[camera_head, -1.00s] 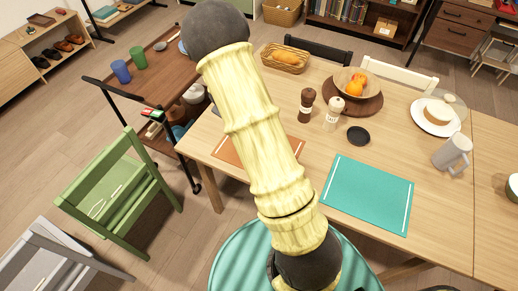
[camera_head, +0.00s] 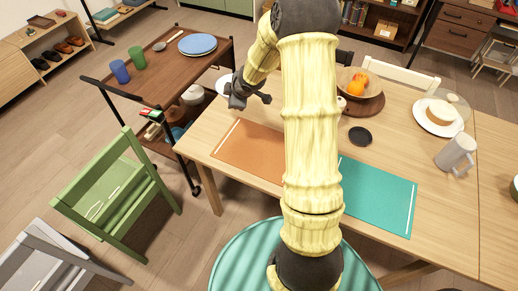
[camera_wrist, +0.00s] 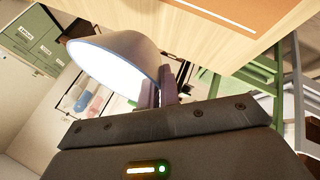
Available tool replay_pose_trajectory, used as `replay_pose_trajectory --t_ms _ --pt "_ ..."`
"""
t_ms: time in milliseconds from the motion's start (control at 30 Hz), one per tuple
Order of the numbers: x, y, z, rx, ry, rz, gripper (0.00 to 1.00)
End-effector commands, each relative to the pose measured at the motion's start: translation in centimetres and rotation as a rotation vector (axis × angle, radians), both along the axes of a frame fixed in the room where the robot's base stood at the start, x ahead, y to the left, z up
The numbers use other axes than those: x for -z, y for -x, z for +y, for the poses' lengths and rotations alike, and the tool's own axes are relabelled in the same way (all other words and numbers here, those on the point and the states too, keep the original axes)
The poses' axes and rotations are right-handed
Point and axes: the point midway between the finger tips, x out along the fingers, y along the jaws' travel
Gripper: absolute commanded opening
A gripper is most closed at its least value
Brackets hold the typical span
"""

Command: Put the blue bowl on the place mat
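A bowl (camera_head: 223,86) shows just left of my gripper (camera_head: 238,94) in the head view, over the table's left edge. An orange-brown place mat (camera_head: 250,148) lies on the near left of the table, to the right of and nearer than the bowl. A teal place mat (camera_head: 376,194) lies farther right, partly behind my arm.
The wooden table (camera_head: 430,190) also holds a fruit bowl on a round board (camera_head: 362,100), a black disc (camera_head: 360,136), a cake plate (camera_head: 438,117) and a grey mug (camera_head: 456,154). A brown cart (camera_head: 165,75) with blue plates (camera_head: 198,44) and cups stands left. The orange-brown mat is bare.

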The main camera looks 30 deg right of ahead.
Motion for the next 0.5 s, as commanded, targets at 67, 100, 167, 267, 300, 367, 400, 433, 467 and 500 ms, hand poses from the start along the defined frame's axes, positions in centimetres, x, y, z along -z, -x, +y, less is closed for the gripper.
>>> replay_pose_trajectory --t_ms 67,100,167,267,300,367,400,433,467,500 --pt "0.0 0.2 -0.2 -0.022 0.001 -0.003 0.0" --pt "0.0 0.3 -0.2 -0.031 0.0 -0.002 0.0" --pt "0.0 0.4 -0.2 -0.046 0.0 -0.002 0.0" --pt "0.0 0.6 -0.2 -0.064 0.002 -0.003 0.0" --pt "0.0 0.6 -0.2 -0.071 0.002 -0.003 0.0" --pt "0.0 0.8 -0.3 -0.083 0.002 -0.002 0.0" --pt "0.0 0.9 -0.2 -0.092 0.002 -0.003 0.0" --pt "0.0 1.0 -0.3 -0.102 0.004 -0.003 0.0" --pt "0.1 1.1 -0.3 -0.111 0.004 -0.003 0.0" --pt "0.1 1.2 -0.3 -0.123 0.004 -0.002 0.0"
